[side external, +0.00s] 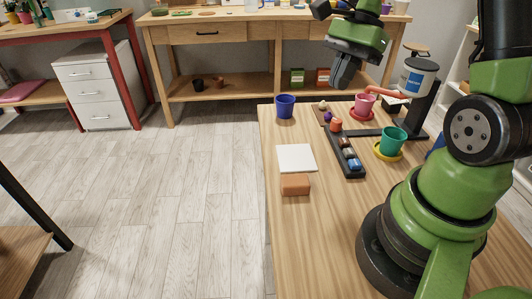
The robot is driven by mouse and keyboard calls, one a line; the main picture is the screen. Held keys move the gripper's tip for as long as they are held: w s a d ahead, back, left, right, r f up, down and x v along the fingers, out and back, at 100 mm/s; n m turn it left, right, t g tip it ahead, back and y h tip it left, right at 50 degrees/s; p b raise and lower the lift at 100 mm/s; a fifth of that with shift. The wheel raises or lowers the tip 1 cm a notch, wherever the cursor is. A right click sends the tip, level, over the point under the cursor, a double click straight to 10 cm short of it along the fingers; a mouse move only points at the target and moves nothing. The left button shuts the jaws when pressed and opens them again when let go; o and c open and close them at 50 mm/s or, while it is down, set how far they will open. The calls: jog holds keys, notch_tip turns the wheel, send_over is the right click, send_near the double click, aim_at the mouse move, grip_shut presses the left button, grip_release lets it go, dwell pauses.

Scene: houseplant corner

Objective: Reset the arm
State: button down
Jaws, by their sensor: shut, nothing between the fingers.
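My gripper (342,72) is at the upper right of the side external view, above the far part of the wooden table (335,235). Its dark fingers point down and are shut with nothing between them. It is in the air, apart from the things on the table. The green and black links of my arm fill the right side of the view. A pink pot (364,103) on a red saucer (361,115) stands below and right of the gripper.
A blue pot (285,106), a white square (296,158) and an orange-brown block (295,184) are along the table's left side. A black tray (352,168) holds several small items. A teal pot (393,138) stands on a yellow saucer (387,155). The table's near left is clear.

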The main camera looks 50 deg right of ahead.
jog(key=s+a+r+n+t+h, duration=0.1)
jog(key=s+a+r+n+t, duration=0.2)
jog(key=n, duration=0.5)
jog(key=s+a+r+n+t+h, duration=0.2)
jog(key=s+a+r+n, duration=0.3)
jog(key=a, duration=0.5)
notch_tip(320, 180, up, 3)
jog(key=n+t, duration=0.1)
jog(key=n, duration=0.2)
jog(key=shift+s+f, duration=0.2)
jog(key=shift+s, duration=0.1)
jog(key=shift+d, duration=0.1)
dwell(0.5)
